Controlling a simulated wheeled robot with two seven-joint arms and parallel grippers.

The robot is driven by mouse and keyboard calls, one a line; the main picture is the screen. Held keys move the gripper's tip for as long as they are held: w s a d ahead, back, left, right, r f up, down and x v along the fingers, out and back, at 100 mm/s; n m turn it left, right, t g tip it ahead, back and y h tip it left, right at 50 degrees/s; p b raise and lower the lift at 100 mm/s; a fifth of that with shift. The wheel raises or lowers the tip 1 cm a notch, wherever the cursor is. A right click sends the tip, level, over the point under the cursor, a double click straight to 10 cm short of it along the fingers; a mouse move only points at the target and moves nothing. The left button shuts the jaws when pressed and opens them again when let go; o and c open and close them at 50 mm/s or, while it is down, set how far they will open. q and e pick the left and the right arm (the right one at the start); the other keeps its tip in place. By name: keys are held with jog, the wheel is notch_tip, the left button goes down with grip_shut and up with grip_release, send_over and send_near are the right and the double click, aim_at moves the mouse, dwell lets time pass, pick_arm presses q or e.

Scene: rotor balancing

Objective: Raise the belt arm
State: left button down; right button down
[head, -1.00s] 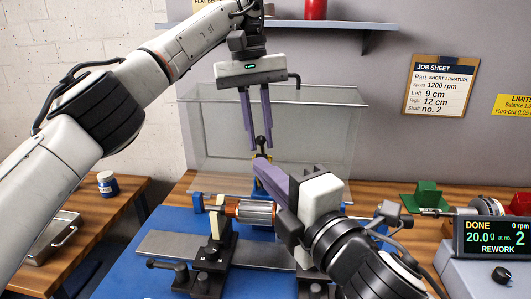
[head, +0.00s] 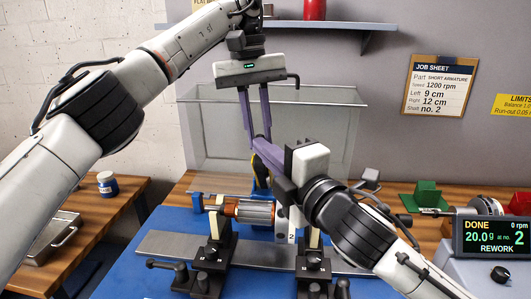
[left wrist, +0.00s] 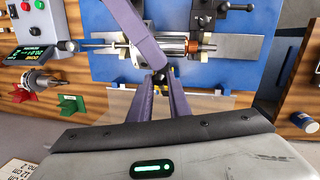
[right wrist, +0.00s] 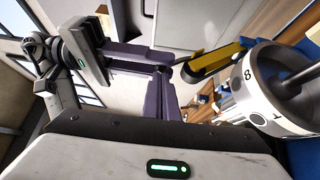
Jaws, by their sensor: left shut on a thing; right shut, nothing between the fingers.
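The yellow-and-black belt arm (right wrist: 215,60) stands behind the rotor. In the head view only a bit of its yellow side (head: 255,168) shows past my right gripper. My left gripper (right wrist: 172,58) reaches its end and is shut on it; in the head view the left fingertips are partly hidden. My right gripper (head: 260,145) is shut and empty, its purple fingers crossing in front of the left fingertips and belt arm. The copper-and-silver rotor (head: 255,211) lies across the stands; it also shows in the left wrist view (left wrist: 172,46).
A clear guard box (head: 325,130) stands behind the belt arm. The display (head: 492,238) reads DONE, 0 rpm, 20.0 g at no. 2, REWORK. Black stands (head: 215,255) hold the rotor over the blue base (head: 140,262). A metal tray (head: 48,240) is at left.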

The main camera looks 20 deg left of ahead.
pick_arm(q)
jog(key=shift+s+d+f, duration=0.15)
jog(key=shift+s+d, duration=0.1)
jog(key=shift+d, duration=0.05)
jog(key=c, duration=2)
grip_release()
jog(key=shift+c, duration=0.2)
jog(key=shift+o, duration=1)
jog(key=shift+a, duration=0.1)
jog(key=shift+w+a, duration=0.1)
